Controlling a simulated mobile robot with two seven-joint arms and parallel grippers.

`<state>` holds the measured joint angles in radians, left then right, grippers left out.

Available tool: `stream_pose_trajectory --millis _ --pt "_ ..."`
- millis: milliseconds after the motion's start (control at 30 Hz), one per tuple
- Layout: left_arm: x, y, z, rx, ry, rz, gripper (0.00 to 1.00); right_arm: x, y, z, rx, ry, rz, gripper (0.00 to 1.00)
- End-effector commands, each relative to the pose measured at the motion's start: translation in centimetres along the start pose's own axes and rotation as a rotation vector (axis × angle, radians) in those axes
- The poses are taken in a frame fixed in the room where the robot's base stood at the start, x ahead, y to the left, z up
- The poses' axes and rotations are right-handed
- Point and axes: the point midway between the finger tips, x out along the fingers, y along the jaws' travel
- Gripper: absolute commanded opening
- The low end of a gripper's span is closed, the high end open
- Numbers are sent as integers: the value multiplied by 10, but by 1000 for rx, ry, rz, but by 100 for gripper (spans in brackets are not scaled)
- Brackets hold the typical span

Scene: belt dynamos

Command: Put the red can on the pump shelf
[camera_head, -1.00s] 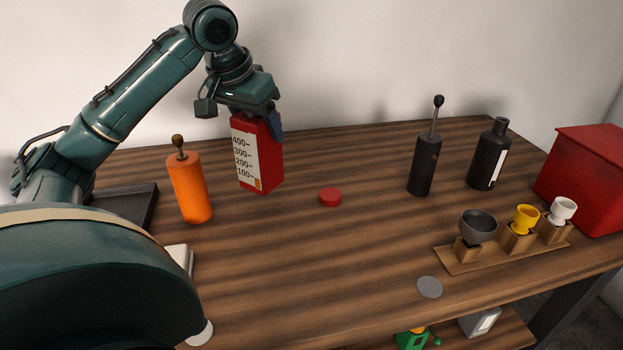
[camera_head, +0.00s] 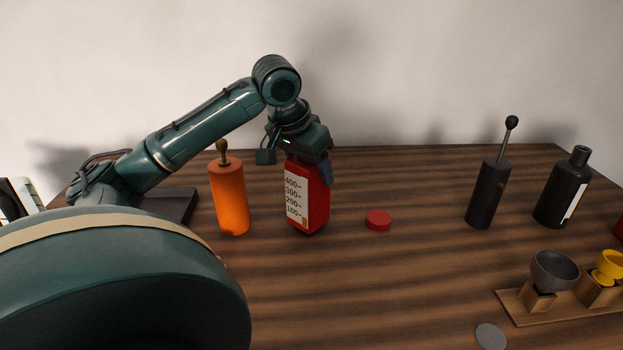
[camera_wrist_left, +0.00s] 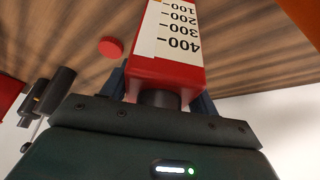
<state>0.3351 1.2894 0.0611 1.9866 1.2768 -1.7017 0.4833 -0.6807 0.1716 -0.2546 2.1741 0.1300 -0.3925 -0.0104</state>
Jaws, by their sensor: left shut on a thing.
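The red can (camera_head: 319,204) is upright, with a white scale label facing me, left of the middle of the table in the head view. My left gripper (camera_head: 316,165) is above it and shut on its top. In the left wrist view the can (camera_wrist_left: 165,75) sits between the fingers, with its dark neck close to the gripper's palm. The can's base is at or just above the wood; I cannot tell if it touches. I cannot make out the pump shelf in the current views. My right gripper is out of view.
An orange pump bottle (camera_head: 230,198) stands just left of the can, and a red disc (camera_head: 378,220) lies to its right. A black pump (camera_head: 488,193), a black bottle (camera_head: 564,190) and a wooden cup stand (camera_head: 517,306) are farther right.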

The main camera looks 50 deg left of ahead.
Motion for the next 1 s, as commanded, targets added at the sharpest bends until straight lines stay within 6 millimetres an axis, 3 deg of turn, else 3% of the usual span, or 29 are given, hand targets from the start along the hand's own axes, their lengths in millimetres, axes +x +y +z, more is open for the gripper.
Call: stream_pose_trajectory --millis 100,467,500,733,1000 --pt "10 0 4 0 2 0 11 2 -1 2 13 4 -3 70" --pt "13 0 5 0 4 0 11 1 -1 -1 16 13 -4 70" --pt "13 0 5 0 2 0 62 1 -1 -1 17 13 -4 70" --pt "12 0 5 0 2 0 81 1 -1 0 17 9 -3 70" --pt "10 0 4 0 2 0 82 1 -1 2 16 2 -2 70"
